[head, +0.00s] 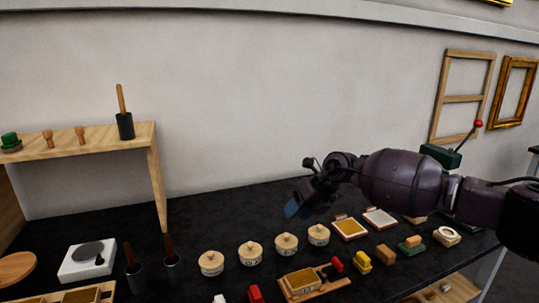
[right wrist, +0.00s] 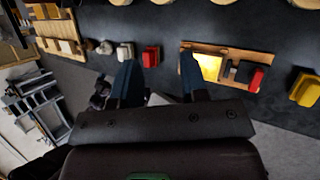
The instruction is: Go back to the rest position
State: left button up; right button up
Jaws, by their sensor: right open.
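My right gripper (head: 292,208) is at the end of the dark arm that reaches in from the right in the head view, held above the black worktop (head: 210,204). In the right wrist view its two blue-grey fingers (right wrist: 158,78) stand apart with nothing between them. Below and ahead of the fingers in that view are a red block (right wrist: 151,56), a white block (right wrist: 125,52) and a wooden tray with a gold plate (right wrist: 209,67). My left gripper is in neither view.
Several round lidded wooden pots (head: 249,252) stand in a row below the right arm. A wooden shelf (head: 90,141) stands at the left, with a brush in a dark cup (head: 125,125). A white scale (head: 87,262) sits front left.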

jog(key=s+a+r+m+t+y, duration=0.2)
jog(key=s+a+r+m+y, duration=0.15)
jog(key=a+y, duration=0.2)
jog(key=s+a+r+m+t+y, duration=0.2)
jog(key=a+r+m+y, duration=0.1)
jog(key=a+r+y, duration=0.3)
jog(key=s+d+f+m+t+h, duration=0.35)
jog(key=d+f+m, duration=0.3)
jog(key=m, duration=0.25)
jog(key=s+d+f+m+t+h, duration=0.3)
jog(key=d+f+m+h, duration=0.25)
jog(key=f+m, duration=0.3)
jog(key=s+d+f+m+t+h, duration=0.35)
jog(key=d+f+m, duration=0.25)
jog(key=m, duration=0.3)
jog(key=s+d+f+m+g+h, duration=0.2)
jog(key=s+d+f, duration=0.4)
jog(key=s+f, duration=0.3)
jog(key=s+d+f+m+g+h, duration=0.2)
jog(key=s+d+f+m, duration=0.3)
jog(key=s+f, duration=0.5)
jog(key=s+d+h, duration=0.1)
jog(key=s, duration=0.4)
jog(key=shift+d+g+h, duration=0.4)
jog(key=shift+s+f, duration=0.1)
